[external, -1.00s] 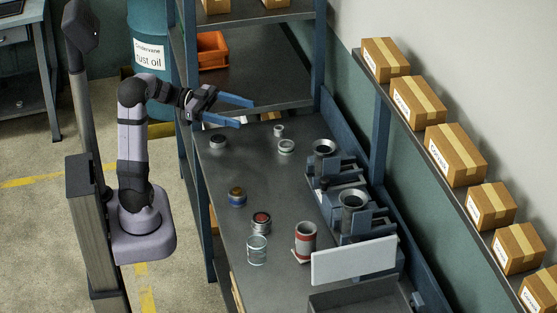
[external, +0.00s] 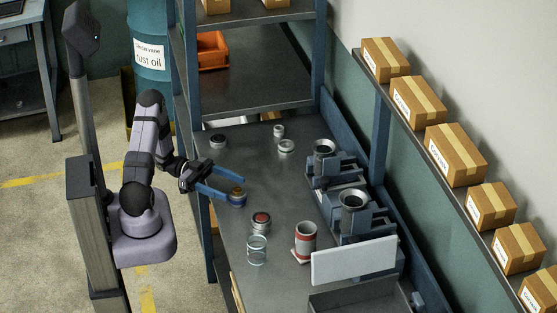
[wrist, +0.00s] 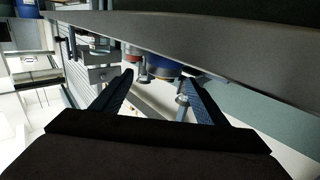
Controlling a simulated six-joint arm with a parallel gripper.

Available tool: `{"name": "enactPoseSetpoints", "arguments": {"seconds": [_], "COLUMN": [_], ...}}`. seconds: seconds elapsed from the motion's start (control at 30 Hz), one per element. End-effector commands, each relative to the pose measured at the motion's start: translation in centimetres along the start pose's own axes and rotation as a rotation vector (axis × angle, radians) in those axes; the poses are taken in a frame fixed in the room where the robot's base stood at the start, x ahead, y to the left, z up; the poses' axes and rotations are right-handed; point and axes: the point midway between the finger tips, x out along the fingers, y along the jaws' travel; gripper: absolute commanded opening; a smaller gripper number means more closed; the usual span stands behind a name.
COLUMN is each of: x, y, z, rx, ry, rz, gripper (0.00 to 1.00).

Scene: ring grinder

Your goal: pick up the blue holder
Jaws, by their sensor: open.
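The blue holder (external: 237,201) is a short round piece with a brown-gold top, standing on the grey workbench. In the wrist view the blue holder (wrist: 166,69) shows between the fingertips, beyond them. My gripper (external: 242,190) has long blue fingers and is open. It reaches in from the left at the holder, with one finger on its far side and the other overlapping it in the picture. My gripper also shows in the wrist view (wrist: 158,79), with a gap between its fingers. I cannot tell whether either finger touches the holder.
A red-topped jar (external: 261,221), a clear glass jar (external: 257,250) and a red-and-white cylinder (external: 305,240) stand nearer the camera. Blue machines (external: 345,212) line the right side. A white panel (external: 355,260) stands in front. The bench (external: 270,178) is bare right of the holder.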

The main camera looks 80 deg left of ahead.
Motion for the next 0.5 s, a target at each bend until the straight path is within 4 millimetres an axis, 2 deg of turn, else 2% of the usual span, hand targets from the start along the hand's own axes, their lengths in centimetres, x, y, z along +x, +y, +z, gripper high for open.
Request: {"name": "enactPoseSetpoints", "arguments": {"seconds": [0.03,0.17,0.33,0.5], "x": [0.0,0.0,0.2,1.4], "y": [0.0,0.0,0.0,0.0], "z": [0.8,1.8,1.9,1.8], "rx": [-0.002,0.000,0.001,0.000], "ry": [0.001,0.001,0.000,0.000], "rz": [0.000,0.000,0.001,0.002], "gripper": [0.67,0.67,0.67,0.67]}}
